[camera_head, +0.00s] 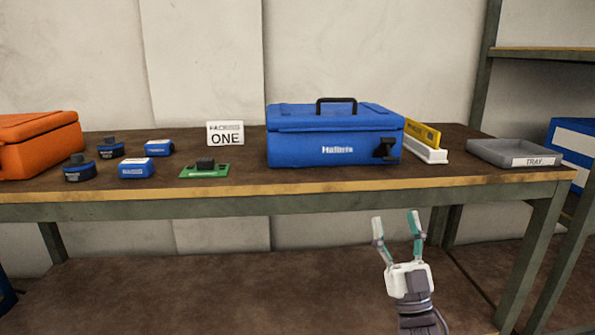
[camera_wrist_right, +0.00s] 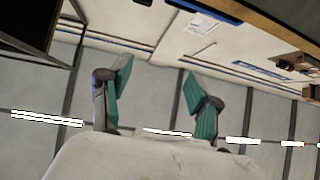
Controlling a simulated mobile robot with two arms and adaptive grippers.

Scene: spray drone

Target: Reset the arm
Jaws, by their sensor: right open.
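My right gripper (camera_head: 397,226) shows in the head view at the lower right, pointing up, in front of the workbench and below its front edge. Its two fingers with teal pads are spread apart and nothing is between them. In the right wrist view the same open fingers (camera_wrist_right: 155,100) show against the ceiling and its strip lights. My left gripper is not in either view.
The workbench (camera_head: 330,185) holds a blue case (camera_head: 335,137), an orange case (camera_head: 38,145), several small blue items, a green board (camera_head: 204,171), a "ONE" sign (camera_head: 225,133), a yellow piece (camera_head: 423,133) and a grey tray (camera_head: 515,153). Shelving (camera_head: 545,50) stands at right.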

